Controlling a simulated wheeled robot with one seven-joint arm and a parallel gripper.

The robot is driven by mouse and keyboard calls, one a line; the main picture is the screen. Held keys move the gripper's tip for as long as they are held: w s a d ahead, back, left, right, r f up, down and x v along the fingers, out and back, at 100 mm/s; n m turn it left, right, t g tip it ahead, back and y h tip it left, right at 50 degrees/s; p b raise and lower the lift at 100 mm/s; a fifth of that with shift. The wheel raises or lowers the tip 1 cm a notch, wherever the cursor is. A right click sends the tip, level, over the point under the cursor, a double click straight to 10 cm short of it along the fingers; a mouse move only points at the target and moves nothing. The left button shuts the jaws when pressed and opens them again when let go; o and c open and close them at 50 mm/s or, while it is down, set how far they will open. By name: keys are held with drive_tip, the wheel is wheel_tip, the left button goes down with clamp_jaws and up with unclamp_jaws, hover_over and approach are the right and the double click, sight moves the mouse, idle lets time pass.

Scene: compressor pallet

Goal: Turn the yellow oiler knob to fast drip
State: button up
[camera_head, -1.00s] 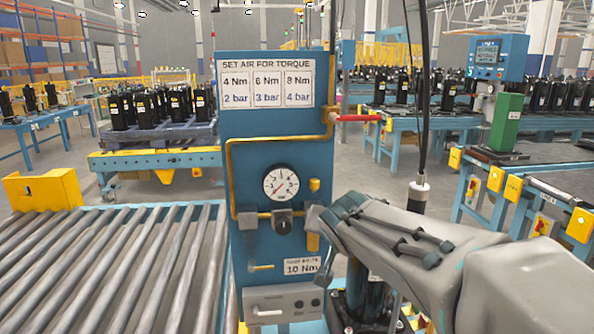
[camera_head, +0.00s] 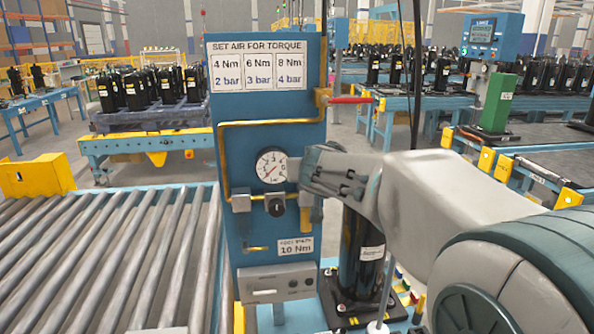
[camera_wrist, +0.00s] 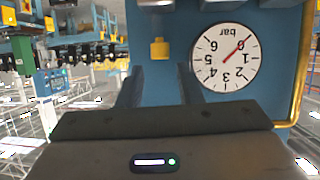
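The yellow oiler knob (camera_wrist: 159,48) shows in the wrist view, on the blue panel beside the gauge. In the head view my gripper and arm hide it. My gripper (camera_wrist: 158,74) is open and empty, its two fingers pointing at the panel on either side of the knob's line. The knob appears beyond the fingertips, and I see no contact. In the head view my gripper (camera_head: 308,166) is at the panel's right side, just right of the gauge.
The round pressure gauge (camera_head: 271,166) is close to my gripper; it also shows upside down in the wrist view (camera_wrist: 225,58). A black regulator knob (camera_head: 275,206) sits below it. A yellow pipe (camera_head: 222,150) runs around the panel. A black compressor (camera_head: 361,250) stands under my arm.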

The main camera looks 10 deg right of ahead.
drive_tip(key=x, duration=0.5)
drive_tip(key=shift+w+f, duration=0.15)
drive_tip(key=shift+w, duration=0.2)
clamp_jaws()
